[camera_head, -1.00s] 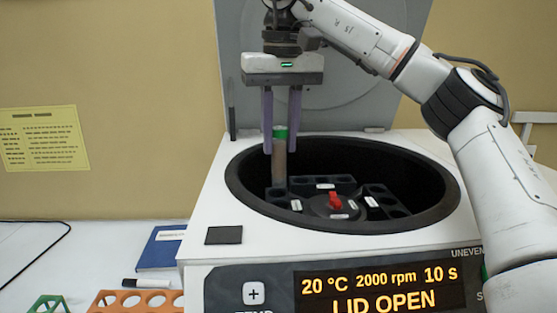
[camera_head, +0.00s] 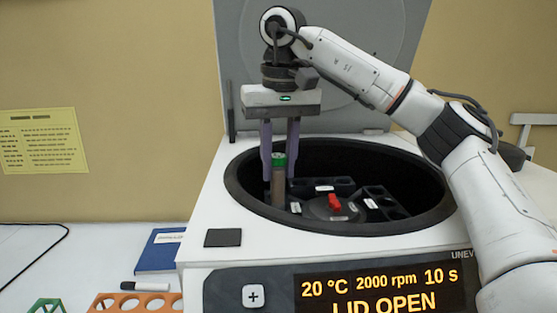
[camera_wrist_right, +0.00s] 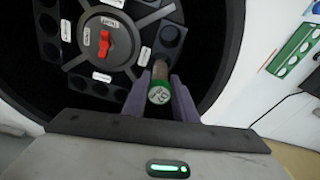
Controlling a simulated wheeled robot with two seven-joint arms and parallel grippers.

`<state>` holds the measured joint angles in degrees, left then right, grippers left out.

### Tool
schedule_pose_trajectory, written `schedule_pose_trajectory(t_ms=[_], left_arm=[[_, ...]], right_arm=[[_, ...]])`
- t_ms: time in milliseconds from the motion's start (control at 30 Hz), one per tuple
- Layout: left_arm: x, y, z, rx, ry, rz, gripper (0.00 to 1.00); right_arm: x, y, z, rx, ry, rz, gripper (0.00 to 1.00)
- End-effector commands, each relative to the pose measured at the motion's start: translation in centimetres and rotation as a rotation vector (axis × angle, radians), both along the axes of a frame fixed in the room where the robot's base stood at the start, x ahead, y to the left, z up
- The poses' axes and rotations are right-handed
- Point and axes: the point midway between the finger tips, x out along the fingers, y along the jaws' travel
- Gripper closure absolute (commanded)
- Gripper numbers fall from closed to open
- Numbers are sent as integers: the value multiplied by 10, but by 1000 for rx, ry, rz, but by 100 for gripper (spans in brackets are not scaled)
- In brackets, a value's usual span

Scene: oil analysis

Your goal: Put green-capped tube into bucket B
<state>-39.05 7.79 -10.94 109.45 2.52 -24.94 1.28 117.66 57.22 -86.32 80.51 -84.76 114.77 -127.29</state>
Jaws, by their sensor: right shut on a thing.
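The green-capped tube (camera_head: 278,183) is upright, with a brownish body, inside the left part of the centrifuge bowl. My right gripper (camera_head: 278,160) points down and is shut on the tube near its green cap. In the right wrist view the green cap (camera_wrist_right: 159,95) sits between the fingers of the right gripper (camera_wrist_right: 160,100). The rotor (camera_head: 330,206) has a red knob and black buckets with white labels. I cannot read which label is B. The tube's lower end is hidden behind the bowl's front rim. My left gripper is not in view.
The centrifuge (camera_head: 215,200) has its lid (camera_head: 350,60) raised behind the bowl, and its display reads LID OPEN. An orange rack (camera_head: 140,302), a green rack (camera_head: 47,306), a marker (camera_head: 144,285) and a blue book (camera_head: 158,252) lie at left. The bowl rim (camera_head: 240,190) surrounds the tube.

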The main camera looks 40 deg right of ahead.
Motion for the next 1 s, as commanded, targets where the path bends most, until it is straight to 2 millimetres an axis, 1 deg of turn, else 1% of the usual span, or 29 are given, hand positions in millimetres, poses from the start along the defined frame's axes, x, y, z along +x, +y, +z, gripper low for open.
schedule_pose_trajectory(t_ms=[133, 167, 200, 267, 533, 633, 833, 1000], left_arm=[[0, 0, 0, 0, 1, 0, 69], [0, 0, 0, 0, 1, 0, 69], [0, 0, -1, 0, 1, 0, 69], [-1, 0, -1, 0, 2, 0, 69], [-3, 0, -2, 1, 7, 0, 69], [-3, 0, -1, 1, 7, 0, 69], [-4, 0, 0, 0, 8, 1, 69], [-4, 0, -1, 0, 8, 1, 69]], right_arm=[[0, 0, -2, 1, -1, -1, 100], [0, 0, -2, 0, 0, -1, 71], [0, 0, -2, 0, 0, 0, 65], [0, 0, -2, 0, 0, 0, 56], [0, 0, -1, 0, 0, 0, 56], [0, 0, 4, 0, -1, 0, 56], [-1, 1, 28, -1, -4, 0, 56], [-4, 3, 57, -1, -5, -1, 56]])
